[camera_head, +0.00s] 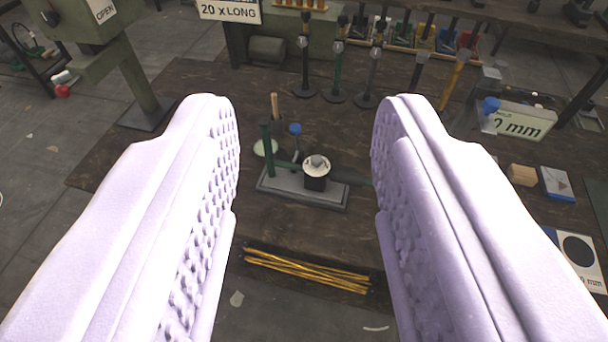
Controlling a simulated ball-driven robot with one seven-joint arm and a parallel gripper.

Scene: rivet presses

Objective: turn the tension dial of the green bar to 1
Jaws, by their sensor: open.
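My gripper (306,112) is open, with its two pale lilac, studded fingers wide apart on the left and right of the view. Beyond and between them, a small device with a green bar (267,146) stands on a grey base plate (318,194) on the dark bench. A short dark cylinder with a white knob-like top (316,165) sits on this device and looks like the dial. Its markings are too small to read. Nothing is between the fingers' pads, and the fingers look apart from the device.
Yellow rods (305,270) lie at the bench's front edge. Several upright tools (338,75) stand behind the device. A "20 x LONG" sign (230,10) is at the back, and a "mm" sign (520,121) is at right. A green machine (95,40) stands at upper left.

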